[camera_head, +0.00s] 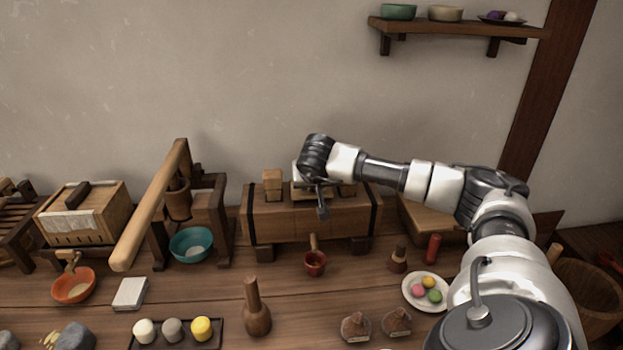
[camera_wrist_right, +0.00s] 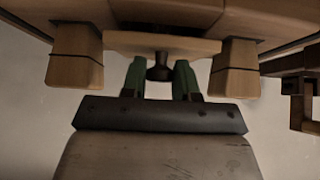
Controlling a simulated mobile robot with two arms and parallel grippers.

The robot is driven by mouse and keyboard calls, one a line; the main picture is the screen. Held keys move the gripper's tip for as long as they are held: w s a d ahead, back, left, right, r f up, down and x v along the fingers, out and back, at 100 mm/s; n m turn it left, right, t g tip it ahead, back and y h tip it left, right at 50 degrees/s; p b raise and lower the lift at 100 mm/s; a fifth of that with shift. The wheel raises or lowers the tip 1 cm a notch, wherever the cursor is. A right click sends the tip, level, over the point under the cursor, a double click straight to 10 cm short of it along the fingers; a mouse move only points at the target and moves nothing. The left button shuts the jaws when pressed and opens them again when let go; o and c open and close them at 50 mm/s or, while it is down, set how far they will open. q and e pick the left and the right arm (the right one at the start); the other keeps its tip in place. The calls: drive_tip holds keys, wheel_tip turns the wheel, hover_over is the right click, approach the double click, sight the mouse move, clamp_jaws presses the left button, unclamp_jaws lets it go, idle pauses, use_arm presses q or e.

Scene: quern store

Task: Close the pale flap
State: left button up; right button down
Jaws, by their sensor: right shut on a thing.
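The wooden chest (camera_head: 290,220) with dark bands stands at the back middle of the table. The pale flap (camera_wrist_right: 130,42) shows in the right wrist view as a light board between two wooden blocks, with a dark knob (camera_wrist_right: 160,72) on it. My right gripper (camera_wrist_right: 161,78) has its green fingers on either side of this knob and is shut on it. In the head view my right arm reaches over the chest top, and the wrist hides most of the flap and the fingers. How far the flap stands open I cannot tell. My left gripper is out of view.
A small red pot with a handle (camera_head: 315,264) stands in front of the chest. Left of it are a teal bowl (camera_head: 191,245) and a wooden frame with a long beam (camera_head: 150,208). A plate of coloured balls (camera_head: 410,297) lies beside my right arm. A shelf (camera_head: 455,29) hangs above.

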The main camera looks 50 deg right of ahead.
sight(311, 195)
drive_tip(key=shift+s+a+f+b, duration=0.15)
drive_tip(key=shift+f+b, duration=0.2)
drive_tip(key=shift+f, duration=0.15)
drive_tip(key=shift+s+a+f+b, duration=0.15)
drive_tip(key=shift+f+b, duration=0.15)
drive_tip(key=shift+f, duration=0.2)
drive_tip(key=shift+s+a+f+t+h+b, duration=0.2)
drive_tip(key=shift+f+t+h+b, duration=0.15)
drive_tip(key=shift+t+h+b, duration=0.25)
drive_tip(key=c, duration=1)
unclamp_jaws()
drive_tip(key=shift+o, duration=0.6)
drive_tip(key=shift+w+a, duration=0.1)
drive_tip(key=shift+a, duration=0.05)
drive_tip(key=shift+r, duration=0.1)
drive_tip(key=shift+s+r, duration=0.4)
drive_tip(key=v, duration=1)
drive_tip(key=shift+w+r, duration=0.25)
drive_tip(key=shift+r, duration=0.2)
